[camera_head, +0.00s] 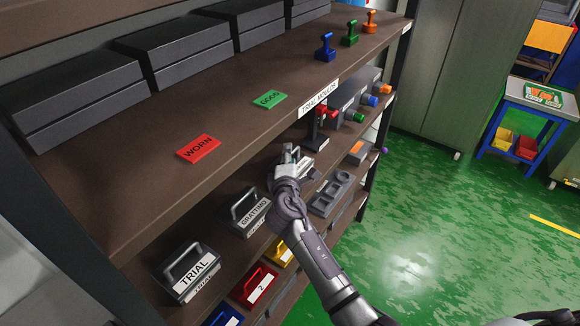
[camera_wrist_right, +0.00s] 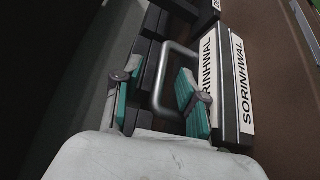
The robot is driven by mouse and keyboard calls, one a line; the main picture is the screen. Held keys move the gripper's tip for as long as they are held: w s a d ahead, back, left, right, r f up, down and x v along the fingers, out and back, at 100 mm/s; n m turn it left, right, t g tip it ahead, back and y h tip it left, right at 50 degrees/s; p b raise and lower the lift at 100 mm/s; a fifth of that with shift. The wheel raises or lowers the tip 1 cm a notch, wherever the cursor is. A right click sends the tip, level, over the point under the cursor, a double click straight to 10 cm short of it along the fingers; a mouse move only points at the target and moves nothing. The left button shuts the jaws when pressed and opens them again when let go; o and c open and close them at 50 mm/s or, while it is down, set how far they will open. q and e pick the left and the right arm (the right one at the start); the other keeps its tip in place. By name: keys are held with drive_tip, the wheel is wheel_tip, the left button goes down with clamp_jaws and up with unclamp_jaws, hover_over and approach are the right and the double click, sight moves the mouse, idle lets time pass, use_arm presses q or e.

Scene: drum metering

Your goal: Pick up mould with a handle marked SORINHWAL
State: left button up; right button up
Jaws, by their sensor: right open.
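The dark mould marked SORINHWAL (camera_wrist_right: 238,88) fills the right part of the right wrist view, with white labels and a grey loop handle (camera_wrist_right: 160,75). My right gripper (camera_wrist_right: 157,82) is open. Its teal-padded fingers stand on either side of the handle's outer bar, and I see no clear grip on it. In the head view my right gripper (camera_head: 291,153) is at the middle shelf, over a mould (camera_head: 307,167) that it partly hides. My left gripper is not in view.
Other handled moulds, GRATTIMO (camera_head: 251,211) and TRIAL (camera_head: 190,271), stand on the same shelf to the left. A grey block with recesses (camera_head: 331,191) lies to the right. The upper shelf (camera_head: 130,190) overhangs closely, with WORN (camera_head: 198,148) and GOOD (camera_head: 269,99) plates. Green floor is clear at right.

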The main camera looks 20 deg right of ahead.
drive_tip(key=shift+s, duration=0.1)
clamp_jaws()
drive_tip(key=shift+r, duration=0.2)
idle(0.3)
